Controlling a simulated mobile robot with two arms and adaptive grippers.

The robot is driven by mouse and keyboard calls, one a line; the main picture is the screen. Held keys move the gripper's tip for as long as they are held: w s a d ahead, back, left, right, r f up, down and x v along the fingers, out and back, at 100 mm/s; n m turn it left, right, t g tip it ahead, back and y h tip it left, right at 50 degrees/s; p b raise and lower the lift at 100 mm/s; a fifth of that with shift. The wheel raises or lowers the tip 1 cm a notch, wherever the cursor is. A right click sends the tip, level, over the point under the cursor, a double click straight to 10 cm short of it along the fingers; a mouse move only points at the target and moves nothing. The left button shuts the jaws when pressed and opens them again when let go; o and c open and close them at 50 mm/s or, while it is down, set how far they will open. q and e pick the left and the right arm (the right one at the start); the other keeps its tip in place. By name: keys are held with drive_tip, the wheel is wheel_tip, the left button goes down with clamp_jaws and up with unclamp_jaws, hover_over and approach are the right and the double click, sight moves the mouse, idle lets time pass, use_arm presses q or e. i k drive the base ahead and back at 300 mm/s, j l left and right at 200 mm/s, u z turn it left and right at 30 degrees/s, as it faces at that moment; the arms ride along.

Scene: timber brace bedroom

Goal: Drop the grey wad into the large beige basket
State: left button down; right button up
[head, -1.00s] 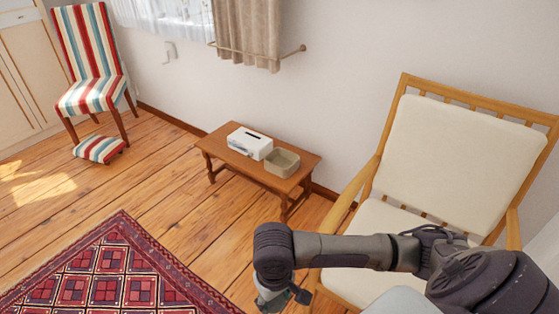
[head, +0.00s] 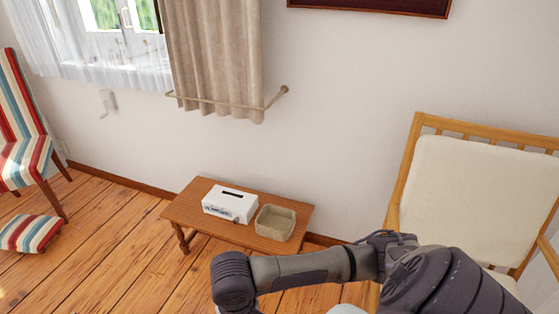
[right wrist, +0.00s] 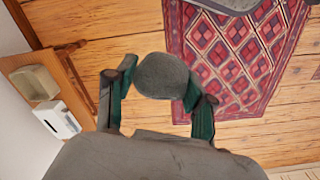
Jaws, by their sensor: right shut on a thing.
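The grey wad (right wrist: 162,74) is a rounded lump between the fingers of my right gripper (right wrist: 157,88) in the right wrist view. The gripper is shut on it. The large beige basket (head: 275,223) is a square open container on the right part of a low wooden table in the head view. It also shows at the left of the right wrist view (right wrist: 34,84), apart from the wad. In the head view my right arm reaches across the lower right, with its gripper below the frame. My left gripper is in neither view.
A white box with a dark slot (head: 230,203) stands on the table (head: 184,211) beside the basket. A cushioned wooden armchair (head: 470,180) stands at right. A striped chair (head: 22,140) and striped footstool (head: 30,233) are at left. A patterned rug (right wrist: 232,50) lies on the floor.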

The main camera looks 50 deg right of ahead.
sight(282, 226)
drive_tip(key=i+l+z, duration=0.3)
drive_tip(key=i, duration=0.15)
drive_tip(key=i+l+z, duration=0.2)
drive_tip(key=i+z, duration=0.15)
drive_tip(key=i, duration=0.15)
drive_tip(key=i+z, duration=0.3)
drive_tip(key=i, duration=0.2)
